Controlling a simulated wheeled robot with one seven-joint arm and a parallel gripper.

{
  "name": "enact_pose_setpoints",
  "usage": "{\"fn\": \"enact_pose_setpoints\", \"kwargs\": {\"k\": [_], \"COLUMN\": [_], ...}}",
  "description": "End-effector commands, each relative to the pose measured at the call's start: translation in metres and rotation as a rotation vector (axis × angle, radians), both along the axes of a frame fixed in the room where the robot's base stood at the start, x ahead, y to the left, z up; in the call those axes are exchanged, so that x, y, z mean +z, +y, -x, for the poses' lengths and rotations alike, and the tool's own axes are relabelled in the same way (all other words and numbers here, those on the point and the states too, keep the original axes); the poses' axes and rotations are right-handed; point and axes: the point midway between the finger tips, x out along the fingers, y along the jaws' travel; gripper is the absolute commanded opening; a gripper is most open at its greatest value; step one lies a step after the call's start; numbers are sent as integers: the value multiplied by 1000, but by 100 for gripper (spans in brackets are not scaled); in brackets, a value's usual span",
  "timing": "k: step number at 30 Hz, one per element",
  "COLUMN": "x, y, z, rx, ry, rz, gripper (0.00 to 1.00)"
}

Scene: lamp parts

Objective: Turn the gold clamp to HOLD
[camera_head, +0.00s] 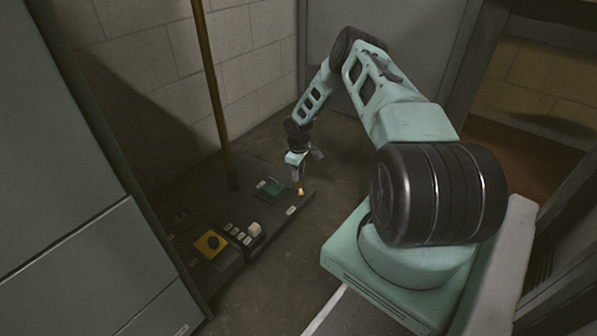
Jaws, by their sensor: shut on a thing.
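The gold clamp (300,190) is a small bright piece near the right end of a dark panel (265,215). My gripper (299,180) points down right above it and is shut on it. The fingers hide the clamp's upper part. A small white label (291,211) lies on the panel just in front of the clamp, too small to read. I cannot tell which way the clamp is turned.
A brown pole (211,90) rises behind. A grey cabinet (80,200) stands left. Bare floor lies in front.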

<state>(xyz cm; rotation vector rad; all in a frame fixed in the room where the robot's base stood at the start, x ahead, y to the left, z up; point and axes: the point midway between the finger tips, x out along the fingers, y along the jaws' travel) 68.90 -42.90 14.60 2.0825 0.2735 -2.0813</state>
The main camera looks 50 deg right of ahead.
Motion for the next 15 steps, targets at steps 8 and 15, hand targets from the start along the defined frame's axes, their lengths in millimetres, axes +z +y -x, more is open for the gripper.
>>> {"fn": "enact_pose_setpoints", "kwargs": {"k": [8,15], "x": [3,3], "y": [0,0], "z": [0,0], "rx": [-111,-312], "ry": [1,1], "rz": [2,3], "gripper": [0,0]}}
